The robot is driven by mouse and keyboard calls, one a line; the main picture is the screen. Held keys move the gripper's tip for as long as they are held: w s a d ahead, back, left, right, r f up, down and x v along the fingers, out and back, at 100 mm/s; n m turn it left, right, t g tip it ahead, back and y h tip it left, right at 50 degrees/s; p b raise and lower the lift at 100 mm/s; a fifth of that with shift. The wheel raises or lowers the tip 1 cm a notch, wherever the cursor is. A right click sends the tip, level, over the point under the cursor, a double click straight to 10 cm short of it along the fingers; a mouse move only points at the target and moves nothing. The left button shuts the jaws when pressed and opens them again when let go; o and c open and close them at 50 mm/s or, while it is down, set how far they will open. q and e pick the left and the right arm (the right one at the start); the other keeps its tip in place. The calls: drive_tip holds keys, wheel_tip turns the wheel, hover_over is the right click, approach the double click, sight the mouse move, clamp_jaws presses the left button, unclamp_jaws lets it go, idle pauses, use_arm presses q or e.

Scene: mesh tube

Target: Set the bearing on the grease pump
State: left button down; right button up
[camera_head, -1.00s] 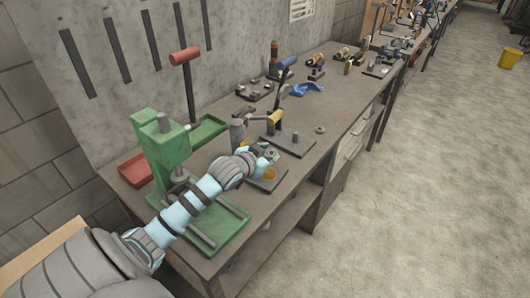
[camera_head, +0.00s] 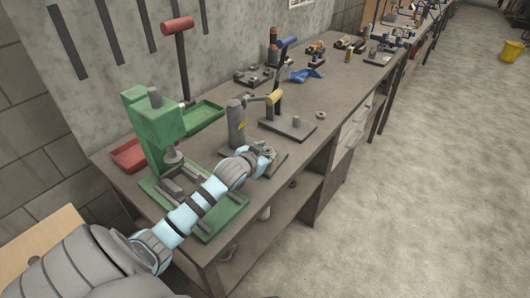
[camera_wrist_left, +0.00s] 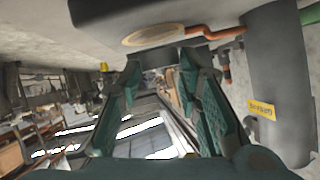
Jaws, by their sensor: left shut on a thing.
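The grease pump (camera_head: 237,127) is a grey cylinder with a yellow label on a dark base plate near the bench's front edge. In the left wrist view the pump's cylinder (camera_wrist_left: 272,85) is at right, with a copper pipe leading to a round tan pad (camera_wrist_left: 166,35) on the base plate. My left gripper (camera_head: 267,152) is over the plate, in front of the cylinder, and hides the pad in the head view. It is shut on the bearing, a small grey ring mostly hidden by the fingers. I cannot tell whether the bearing touches the pad. My right gripper is out of view.
A green press (camera_head: 155,130) stands left of the pump, behind my left arm. A lever tool on a dark plate (camera_head: 290,128) is just beyond the pump. A small ring (camera_head: 321,115) lies on the bench (camera_head: 340,100).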

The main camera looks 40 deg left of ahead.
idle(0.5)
use_arm(q)
drive_tip(key=shift+p, duration=0.45)
idle(0.3)
drive_tip(key=shift+p, duration=0.4)
drive_tip(key=shift+f+b, duration=0.4)
drive_tip(key=shift+f, duration=0.3)
idle(0.8)
drive_tip(key=c, duration=1.1)
unclamp_jaws()
drive_tip(key=shift+s, duration=0.1)
